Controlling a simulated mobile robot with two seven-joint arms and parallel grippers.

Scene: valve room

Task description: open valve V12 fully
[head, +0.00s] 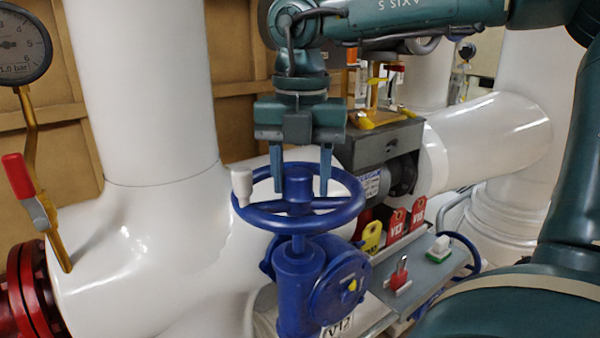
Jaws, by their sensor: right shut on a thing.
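A blue handwheel (345,210) sits level on top of a blue valve body (297,285) in the middle of the head view. A tag below the body, cut by the lower edge, appears to read V12 (338,327). A pale knob (241,184) stands up from the wheel's left rim. My right gripper (301,188) comes down from above. It is shut on the handwheel, with its fingers on either side of the central hub. The fingers partly hide the wheel's far rim. My left gripper is not in view.
White pipes (140,90) stand behind and left of the valve. A gauge (22,45) and a red-handled lever (18,177) are at the left. A grey tray (425,268) at the right holds red tags (395,225), a yellow tag (371,238) and small items.

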